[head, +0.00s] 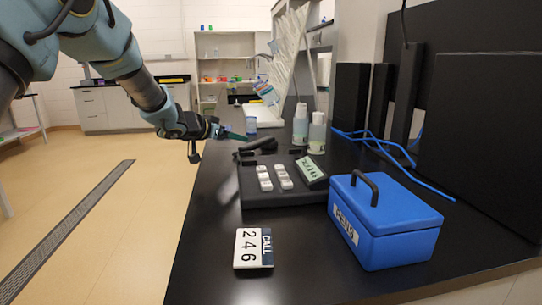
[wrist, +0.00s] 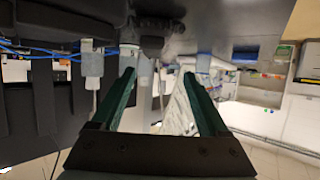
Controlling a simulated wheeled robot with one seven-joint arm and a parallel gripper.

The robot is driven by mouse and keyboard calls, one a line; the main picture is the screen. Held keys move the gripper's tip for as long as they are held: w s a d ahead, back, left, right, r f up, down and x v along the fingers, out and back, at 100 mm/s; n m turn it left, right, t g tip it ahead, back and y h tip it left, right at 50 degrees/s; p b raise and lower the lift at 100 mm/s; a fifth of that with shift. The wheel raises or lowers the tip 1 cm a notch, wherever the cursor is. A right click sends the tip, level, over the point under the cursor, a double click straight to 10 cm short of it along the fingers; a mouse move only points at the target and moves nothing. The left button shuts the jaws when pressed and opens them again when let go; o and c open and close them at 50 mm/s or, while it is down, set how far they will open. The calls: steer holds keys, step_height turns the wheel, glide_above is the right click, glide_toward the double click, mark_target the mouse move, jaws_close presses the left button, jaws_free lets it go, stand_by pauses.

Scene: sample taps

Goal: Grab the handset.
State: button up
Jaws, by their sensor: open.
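The black handset (head: 259,145) shows in the head view at the back left of the dark desk phone (head: 285,197); I cannot tell exactly how it rests on its cradle. The phone has pale keys and a small greenish display. My gripper (head: 238,136) is above the counter, just left of and behind the handset, with its green fingers pointing right. In the wrist view the fingers (wrist: 159,76) are spread apart with nothing held between them. A dark shape, likely the handset (wrist: 152,46), is at the top middle of that view, beyond the fingertips.
A blue box (head: 399,235) with a handle stands right of the phone. A "CALL 246" card (head: 250,248) lies in front. Two bottles (head: 300,125) (head: 317,134) stand behind the phone. Blue cables (head: 395,160) and black panels (head: 480,130) line the right. Open floor is left.

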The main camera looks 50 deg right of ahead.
mark_target(258, 141)
steer(key=shift+g, duration=0.3)
steer(key=d, duration=0.2)
steer(key=d+f, duration=0.1)
steer(key=d, duration=0.1)
steer(key=s+d+f, duration=0.1)
steer(key=shift+d+p, duration=0.35)
steer(key=shift+d, duration=0.05)
steer(key=shift+w+p+x, duration=0.2)
steer(key=shift+p+x, duration=0.35)
steer(key=shift+x, duration=2.35)
jaws_close()
